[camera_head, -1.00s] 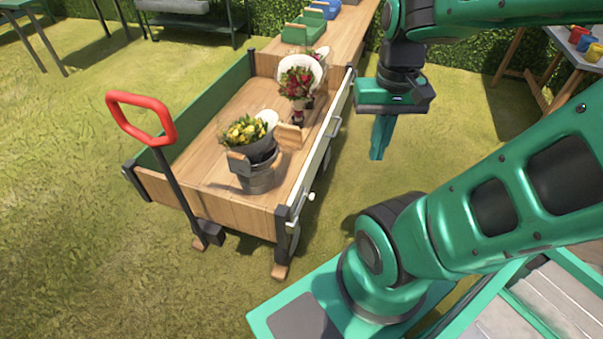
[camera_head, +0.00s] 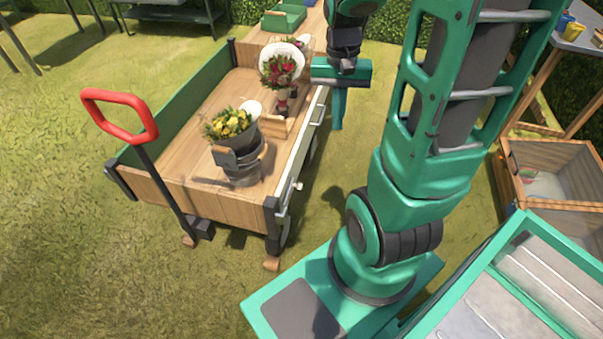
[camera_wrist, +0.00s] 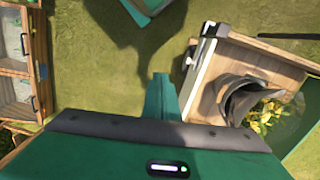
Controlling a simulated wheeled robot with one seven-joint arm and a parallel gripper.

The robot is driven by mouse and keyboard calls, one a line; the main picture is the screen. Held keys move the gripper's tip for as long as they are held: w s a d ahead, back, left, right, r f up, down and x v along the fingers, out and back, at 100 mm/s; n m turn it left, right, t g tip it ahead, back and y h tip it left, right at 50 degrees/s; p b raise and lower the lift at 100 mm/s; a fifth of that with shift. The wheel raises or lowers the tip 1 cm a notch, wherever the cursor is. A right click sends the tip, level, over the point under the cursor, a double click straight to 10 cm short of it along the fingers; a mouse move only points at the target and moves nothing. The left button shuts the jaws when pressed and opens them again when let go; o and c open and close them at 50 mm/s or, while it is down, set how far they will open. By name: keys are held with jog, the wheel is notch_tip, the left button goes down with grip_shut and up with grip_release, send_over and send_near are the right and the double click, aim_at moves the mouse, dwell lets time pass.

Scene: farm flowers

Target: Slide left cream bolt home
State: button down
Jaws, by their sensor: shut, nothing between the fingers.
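The wagon's cream side panel (camera_head: 303,148) runs along its right side in the head view. A small pale bolt with a knob (camera_head: 298,186) sits at the panel's near end, beside the dark corner post (camera_head: 272,218). In the wrist view the panel's cream edge (camera_wrist: 200,75) is right of my fingers; I cannot tell how far the bolt is drawn. My gripper (camera_head: 337,124) is shut and empty, pointing down outside the panel, farther along it than the bolt. Its fingers also show in the wrist view (camera_wrist: 161,82), apart from the wagon.
The wagon bed (camera_head: 190,172) holds a yellow-flower bucket (camera_head: 240,155) and red flowers (camera_head: 279,72). Its red handle (camera_head: 118,102) rises at the left. A wooden crate (camera_head: 550,165) stands right of my arm. Grass beside the panel is clear.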

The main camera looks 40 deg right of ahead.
jog(key=w+f+m+y, duration=0.2)
jog(key=w+f+m, duration=0.1)
jog(key=w+f, duration=0.8)
notch_tip(320, 180, down, 4)
jog(key=shift+d, duration=0.4)
jog(key=shift+s, duration=0.1)
jog(key=s+a+f, duration=0.1)
jog(key=a+f, duration=0.1)
jog(key=f, duration=0.3)
jog(key=s+a+f, duration=0.1)
jog(key=a+f, duration=0.1)
jog(key=f, duration=0.4)
jog(key=shift+s+a+f, duration=0.3)
jog(key=shift+a, duration=0.1)
